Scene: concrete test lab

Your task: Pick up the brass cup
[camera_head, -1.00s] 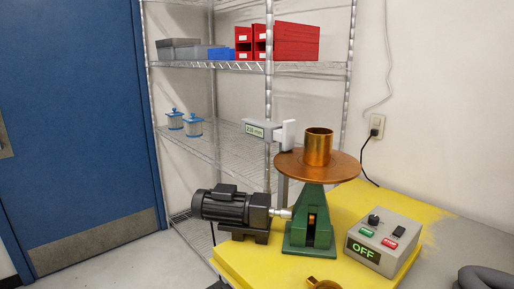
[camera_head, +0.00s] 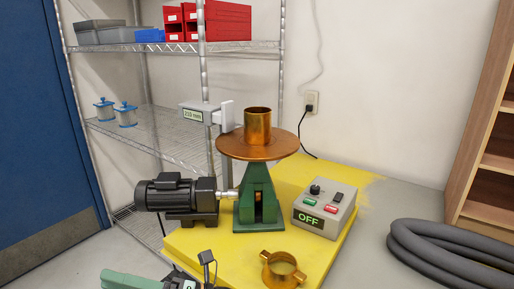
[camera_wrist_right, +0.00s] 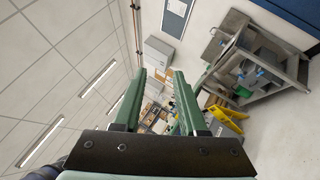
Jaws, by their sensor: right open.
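A brass cup (camera_head: 257,126), a plain open cylinder, stands upright on a round copper-coloured disc (camera_head: 235,150) atop a green stand (camera_head: 258,203). A second brass piece (camera_head: 283,268), short and round with side lugs, sits on the yellow surface in front. My right gripper (camera_head: 132,279) shows only partly at the bottom edge of the head view, left of and apart from both brass pieces. In the right wrist view its two green fingers (camera_wrist_right: 163,90) are apart with nothing held between them. My left gripper is not in view.
A black motor (camera_head: 177,195) sits left of the stand. A grey control box (camera_head: 325,209) reading OFF is right of it. A grey hose (camera_head: 445,250) lies at right; a wire shelf (camera_head: 150,130) stands behind.

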